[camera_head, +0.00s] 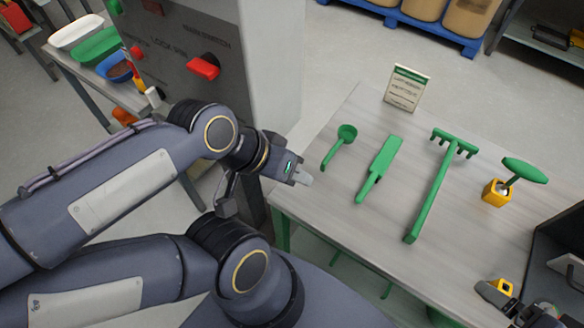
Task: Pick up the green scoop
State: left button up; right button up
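The green scoop (338,146), with a small round cup and a thin handle, lies on the grey table (300,208) near its left side. Its cup points away and its handle comes toward me. My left gripper (303,178) is at the table's left edge, to the left of and nearer than the scoop's handle, and apart from it. Its pale tip shows, but I cannot tell how far the fingers are apart. Nothing is visibly held in it.
Right of the scoop lie a green scraper (379,168) and a long green rake (436,190). A green-topped tool stands in a yellow holder (495,193). A sign (406,88) stands at the back. A grey cabinet with a red switch (203,67) rises behind my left arm.

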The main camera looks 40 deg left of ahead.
aim_at(348, 134)
jog(key=k+j+u, duration=0.1)
jog(key=j, duration=0.2)
jog(key=j+u, duration=0.1)
jog(key=j, duration=0.2)
jog(key=j+u, duration=0.15)
jog(key=j, duration=0.35)
jog(key=i+j+u, duration=0.2)
jog(key=j, duration=0.25)
jog(key=i+j+u, duration=0.15)
jog(key=j, duration=0.35)
jog(key=k, duration=0.05)
